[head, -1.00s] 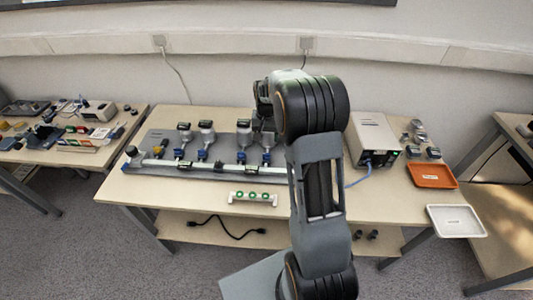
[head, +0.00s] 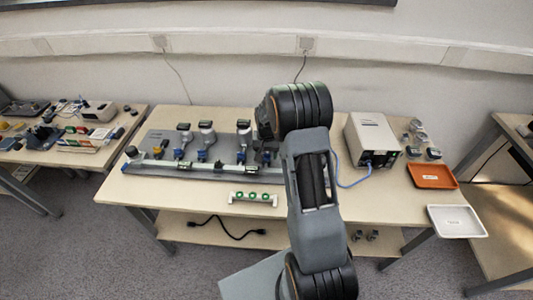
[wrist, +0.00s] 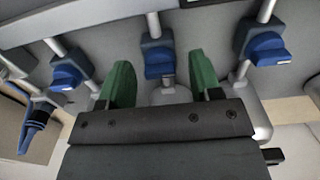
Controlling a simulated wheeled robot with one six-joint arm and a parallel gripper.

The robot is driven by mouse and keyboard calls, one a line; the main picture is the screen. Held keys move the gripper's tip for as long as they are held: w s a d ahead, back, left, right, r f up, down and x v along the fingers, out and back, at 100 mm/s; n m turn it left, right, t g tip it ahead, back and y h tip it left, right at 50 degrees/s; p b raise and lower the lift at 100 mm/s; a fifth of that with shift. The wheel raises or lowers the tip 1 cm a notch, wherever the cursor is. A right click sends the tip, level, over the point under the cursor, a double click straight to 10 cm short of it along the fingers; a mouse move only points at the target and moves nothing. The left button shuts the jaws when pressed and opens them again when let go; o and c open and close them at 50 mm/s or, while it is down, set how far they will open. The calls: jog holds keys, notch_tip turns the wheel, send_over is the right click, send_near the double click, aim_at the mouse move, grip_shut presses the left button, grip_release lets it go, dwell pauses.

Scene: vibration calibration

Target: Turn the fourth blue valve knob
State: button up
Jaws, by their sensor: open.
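A grey manifold plate (head: 150,142) on the middle table carries a row of gauges with blue valve knobs below them. From the left these are the first knob (head: 178,154), second (head: 202,156), third (head: 241,157) and fourth (head: 265,157); the fourth is partly hidden by my arm. My gripper is hidden in the head view. In the wrist view my gripper (wrist: 162,77) is open, with green fingers apart. A blue knob (wrist: 158,65) shows between the fingertips, and I cannot tell whether they touch it. Other blue knobs show at left (wrist: 70,68) and right (wrist: 267,48).
A beige instrument box (head: 372,138) with a blue cable stands right of the plate. An orange tray (head: 432,187) and a white tray (head: 456,234) lie at the right end. A small rack with green buttons (head: 252,206) lies in front. A blue-and-black part (wrist: 35,125) shows at wrist-view left.

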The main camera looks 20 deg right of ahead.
jog(key=c, duration=0.9)
jog(key=shift+c, duration=0.2)
jog(key=shift+m, duration=0.4)
jog(key=m, duration=0.3)
jog(key=shift+m+b, duration=0.4)
jog(key=m, duration=0.4)
jog(key=shift+m, duration=0.3)
jog(key=m, duration=0.4)
jog(key=shift+b, duration=0.4)
jog(key=m, duration=0.4)
jog(key=shift+m, duration=0.5)
jog(key=o, duration=0.9)
